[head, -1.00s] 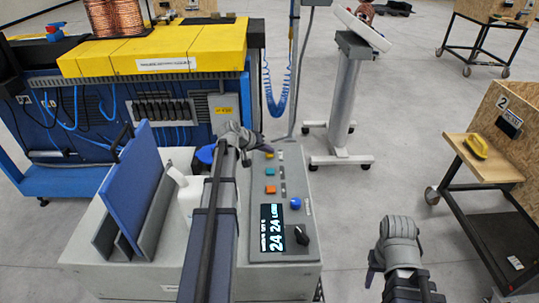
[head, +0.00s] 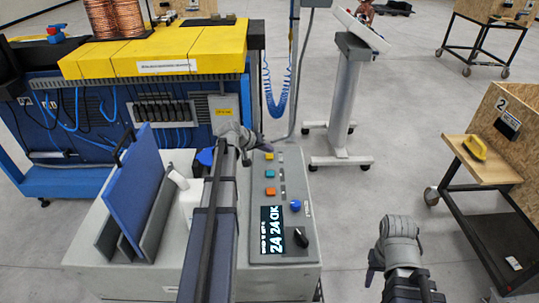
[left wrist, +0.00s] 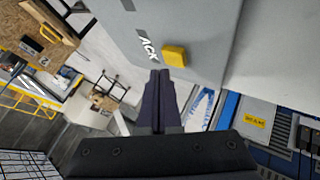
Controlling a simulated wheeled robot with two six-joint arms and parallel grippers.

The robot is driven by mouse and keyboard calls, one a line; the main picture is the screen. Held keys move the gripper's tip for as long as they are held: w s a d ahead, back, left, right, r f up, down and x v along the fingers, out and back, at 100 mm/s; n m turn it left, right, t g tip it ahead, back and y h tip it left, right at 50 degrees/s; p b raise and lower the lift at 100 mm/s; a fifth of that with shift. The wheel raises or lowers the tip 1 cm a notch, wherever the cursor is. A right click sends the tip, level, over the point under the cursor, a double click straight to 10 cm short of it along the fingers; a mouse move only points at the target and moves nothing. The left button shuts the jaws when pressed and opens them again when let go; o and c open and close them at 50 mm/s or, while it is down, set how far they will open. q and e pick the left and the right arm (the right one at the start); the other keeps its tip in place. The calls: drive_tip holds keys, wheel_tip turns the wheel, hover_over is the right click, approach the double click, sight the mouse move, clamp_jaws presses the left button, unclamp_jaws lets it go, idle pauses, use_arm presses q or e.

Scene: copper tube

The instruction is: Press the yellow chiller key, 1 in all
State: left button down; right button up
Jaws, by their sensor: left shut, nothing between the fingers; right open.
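The yellow key (head: 269,156) is at the far end of the chiller's grey panel (head: 262,215). In the left wrist view the yellow key (left wrist: 175,55) stands beside the printed word ACK. My left gripper (head: 258,141) is shut and empty, just beyond the key in the head view. In the left wrist view its dark fingertips (left wrist: 159,73) are close beside the key; I cannot tell whether they touch. The panel's display (head: 272,230) reads 24 24 and what looks like OK. My right gripper (head: 398,242) is open and empty, away from the panel.
A teal key (head: 270,174), an orange key (head: 270,191), a blue button (head: 295,203) and a black knob (head: 301,237) share the panel. A white bottle (head: 187,205) and blue board (head: 142,190) stand left. A wooden-topped cart (head: 480,160) is at right.

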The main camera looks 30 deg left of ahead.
sight(268, 158)
use_arm(q)
wheel_tip(268, 158, up, 5)
drive_tip(key=p, duration=0.5)
idle(0.4)
idle(0.5)
